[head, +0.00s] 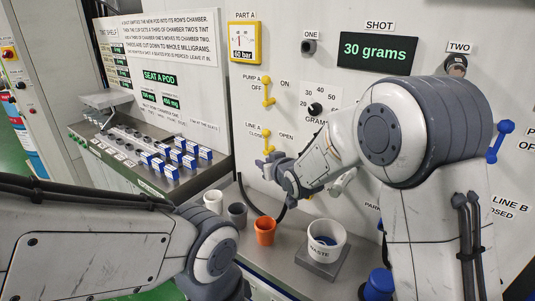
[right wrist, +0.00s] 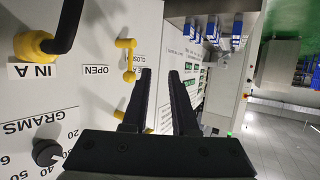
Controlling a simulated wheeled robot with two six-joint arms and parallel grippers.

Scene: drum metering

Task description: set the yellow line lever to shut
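The yellow Line A lever (head: 267,142) is on the wall panel, roughly upright between its CLOSED label on the left and OPEN label on the right. In the right wrist view it appears as a yellow bar with knobbed ends (right wrist: 129,60), beside the left finger. My right gripper (head: 274,167) is just below the lever in the head view. Its black fingers (right wrist: 165,102) are apart with nothing between them. I cannot tell whether a finger touches the lever. My left arm crosses the lower left; its gripper is out of view.
The yellow Pump A lever (head: 267,91) is above, and the GRAMS dial (head: 315,108) is to its right. An orange cup (head: 265,232) and white WASTE tub (head: 326,240) stand below. A black hose (head: 246,196) curves near the gripper. Blue-and-white pods (head: 175,155) sit on the left shelf.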

